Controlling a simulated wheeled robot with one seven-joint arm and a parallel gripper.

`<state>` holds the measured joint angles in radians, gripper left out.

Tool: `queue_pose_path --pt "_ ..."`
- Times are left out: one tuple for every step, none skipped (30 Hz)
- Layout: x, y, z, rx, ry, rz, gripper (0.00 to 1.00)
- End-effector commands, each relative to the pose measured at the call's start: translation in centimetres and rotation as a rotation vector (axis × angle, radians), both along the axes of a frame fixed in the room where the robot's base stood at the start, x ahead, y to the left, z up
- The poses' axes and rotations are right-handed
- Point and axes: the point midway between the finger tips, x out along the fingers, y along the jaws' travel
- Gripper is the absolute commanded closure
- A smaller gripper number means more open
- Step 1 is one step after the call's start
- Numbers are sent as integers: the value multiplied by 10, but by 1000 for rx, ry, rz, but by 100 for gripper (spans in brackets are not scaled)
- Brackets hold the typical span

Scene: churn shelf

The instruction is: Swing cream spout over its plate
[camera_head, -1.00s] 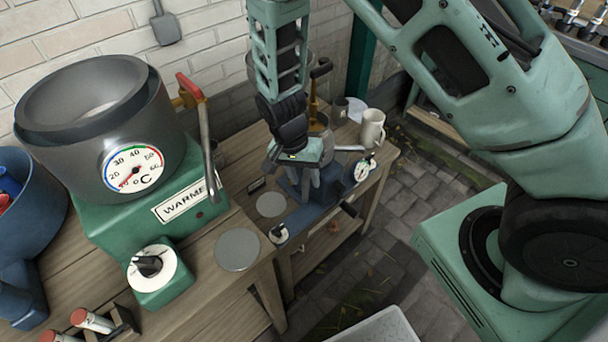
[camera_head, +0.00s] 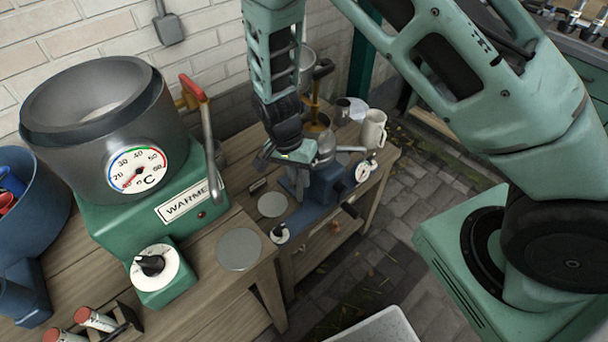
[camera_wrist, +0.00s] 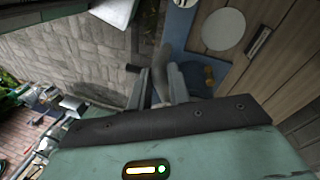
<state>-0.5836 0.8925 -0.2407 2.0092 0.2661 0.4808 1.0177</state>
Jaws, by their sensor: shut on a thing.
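My gripper (camera_head: 297,182) is low at the blue cream separator (camera_head: 328,190). In the wrist view its fingers (camera_wrist: 168,82) are shut on a slim grey piece that looks like the cream spout (camera_wrist: 160,62). The hand hides most of the spout in the head view. A small round grey plate (camera_head: 272,205) lies just left of the gripper. A larger round plate (camera_head: 239,249) lies nearer, at the bench edge. A round plate (camera_wrist: 223,30) also shows in the wrist view, to the right of the fingers. I cannot tell which plate is the cream spout's.
The green warmer (camera_head: 160,225) with its grey bowl and dial stands left, its red-tipped lever (camera_head: 204,120) upright beside my arm. A white mug (camera_head: 373,130) stands behind the separator. Paved floor (camera_head: 400,215) is open to the right.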

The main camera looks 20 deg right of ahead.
Motion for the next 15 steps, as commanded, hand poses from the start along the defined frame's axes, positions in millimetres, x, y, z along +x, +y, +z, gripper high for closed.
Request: queue_pose_path --pt "4 3 2 -1 -1 -33 100" --pt "6 5 2 -2 -1 -56 100" --pt "9 8 2 -2 0 -88 100" --pt "12 11 2 -1 -1 -113 100" --pt "14 13 2 0 -2 -139 100" --pt "18 16 2 -1 -1 -175 100" --pt "21 19 2 -1 -1 -203 100" --pt "24 21 2 -1 -1 -230 100" --pt "28 24 2 -1 -1 -267 100" --pt "32 26 2 -1 -2 -297 100" --pt "35 28 1 -1 -1 -322 100" --pt "39 30 1 0 -2 -359 100" --pt "42 32 1 0 -2 -387 100" --pt "45 33 1 -1 0 -412 100" --pt "50 35 1 0 -1 -445 100"
